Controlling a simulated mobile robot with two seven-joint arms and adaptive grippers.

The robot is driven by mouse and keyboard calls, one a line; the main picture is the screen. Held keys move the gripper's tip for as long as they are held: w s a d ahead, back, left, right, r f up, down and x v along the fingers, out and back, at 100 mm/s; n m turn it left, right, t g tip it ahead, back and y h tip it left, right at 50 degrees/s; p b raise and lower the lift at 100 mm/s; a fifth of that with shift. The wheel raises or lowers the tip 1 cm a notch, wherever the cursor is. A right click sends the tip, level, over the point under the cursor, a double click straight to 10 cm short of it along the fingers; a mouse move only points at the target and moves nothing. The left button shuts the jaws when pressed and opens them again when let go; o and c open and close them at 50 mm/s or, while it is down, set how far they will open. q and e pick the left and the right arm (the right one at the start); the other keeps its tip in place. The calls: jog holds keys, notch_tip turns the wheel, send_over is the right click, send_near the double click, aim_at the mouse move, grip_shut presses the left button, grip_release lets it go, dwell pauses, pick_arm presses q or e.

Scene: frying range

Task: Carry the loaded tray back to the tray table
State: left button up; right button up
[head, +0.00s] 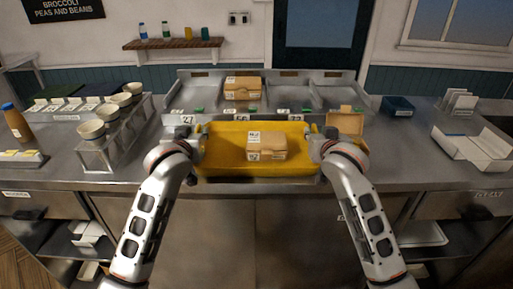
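A yellow tray (220,165) is level in front of me at the near edge of the steel counter, with a closed brown carton (266,147) standing in it, right of its middle. My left gripper (194,145) is at the tray's left end and my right gripper (314,145) is at its right end. The fingers are small and partly hidden by the wrists, so their closure on the rim is unclear. I cannot tell whether the tray rests on the counter or is held above it. No separate tray table can be made out.
Behind the tray is a steel rack with numbered bays (285,92), one holding a carton (243,88). An open carton (346,120) stands close behind my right gripper. Bowls on a stand (108,145) are at left, a white box (474,146) at right.

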pick_arm(q)
jog(key=shift+c, duration=0.3)
pick_arm(e)
jog(key=shift+c, duration=0.3)
pick_arm(q)
grip_shut()
pick_arm(e)
grip_shut()
pick_arm(q)
jog(key=shift+r, duration=0.2)
pick_arm(e)
jog(key=shift+r, duration=0.2)
